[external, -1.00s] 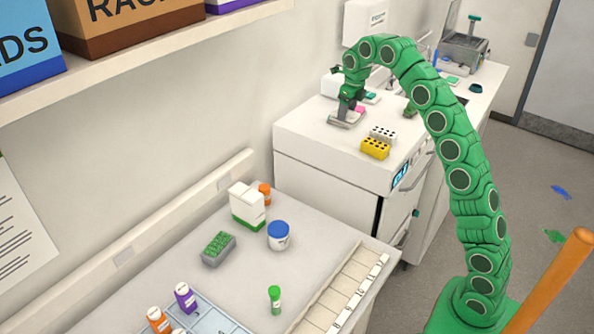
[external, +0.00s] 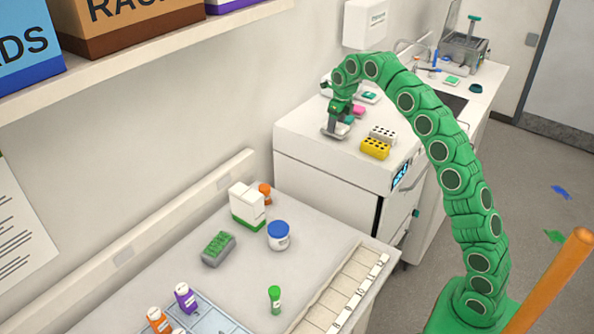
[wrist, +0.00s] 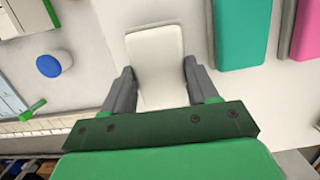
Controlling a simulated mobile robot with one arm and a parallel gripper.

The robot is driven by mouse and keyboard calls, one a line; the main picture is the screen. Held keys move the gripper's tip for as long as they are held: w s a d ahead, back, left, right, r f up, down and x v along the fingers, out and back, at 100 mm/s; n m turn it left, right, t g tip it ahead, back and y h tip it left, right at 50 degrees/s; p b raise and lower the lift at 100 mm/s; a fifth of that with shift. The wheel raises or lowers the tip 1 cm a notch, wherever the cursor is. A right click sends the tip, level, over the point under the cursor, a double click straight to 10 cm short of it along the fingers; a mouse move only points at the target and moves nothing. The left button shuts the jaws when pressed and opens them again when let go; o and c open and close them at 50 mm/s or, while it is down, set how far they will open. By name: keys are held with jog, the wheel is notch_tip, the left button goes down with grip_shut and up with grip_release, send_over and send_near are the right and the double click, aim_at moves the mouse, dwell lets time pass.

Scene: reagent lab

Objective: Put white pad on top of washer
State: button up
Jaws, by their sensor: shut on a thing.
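My gripper (external: 337,122) is shut on the white pad (wrist: 155,45), a pale flat rounded rectangle between the two grey fingers in the wrist view. In the external view the pad (external: 333,131) shows as a light flat piece under the gripper. It is over the white top of the boxy white unit with a small blue display, which I take to be the washer (external: 325,178). I cannot tell whether the pad touches that top.
Teal (wrist: 240,35) and pink (wrist: 308,30) pads lie right of the gripper. White (external: 383,133) and yellow (external: 375,149) racks stand near the unit's right edge. The lower bench holds a blue-lidded jar (external: 279,238) and a green-capped vial (external: 274,300).

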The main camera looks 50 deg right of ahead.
aim_at(338, 126)
jog(key=shift+f, duration=0.7)
jog(key=o, duration=1.4)
jog(key=shift+f, duration=0.1)
jog(key=shift+c, duration=0.2)
jog(key=shift+s+r, duration=0.25)
jog(key=shift+r, duration=1.5)
jog(key=shift+s+r, duration=0.2)
jog(key=shift+r, duration=1.5)
jog(key=shift+s+r, duration=0.1)
jog(key=shift+r, duration=0.2)
jog(key=shift+r, duration=0.1)
